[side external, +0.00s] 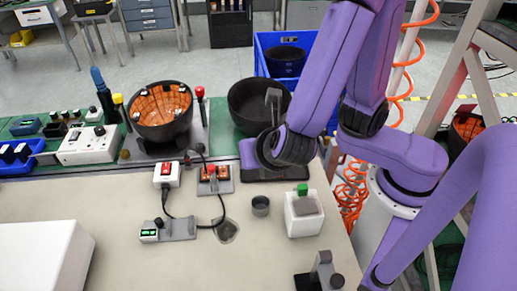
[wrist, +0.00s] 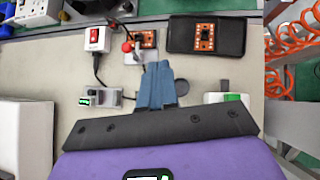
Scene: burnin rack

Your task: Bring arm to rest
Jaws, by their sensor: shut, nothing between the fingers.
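My gripper (wrist: 157,68) shows in the wrist view, its blue-grey fingers shut together with nothing between them. They point toward the bench fixtures. The fingers hide part of the bench and partly cover a small dark round cup (wrist: 181,87), which shows whole in the side view (side external: 260,205). I cannot clearly make out my fingers in the side view. My purple arm crosses the right half of that view, its links passing in front of a black tray (side external: 292,172). The wrist view shows this tray with an orange board on it (wrist: 205,36).
A white box with a green button (side external: 304,215), a red-switch box (side external: 166,174) and a cabled green-display unit (side external: 149,234) stand on the bench. A large white box (side external: 40,255) is front left. Black bowls (side external: 160,125) stand behind. Bare bench (side external: 120,210) lies between.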

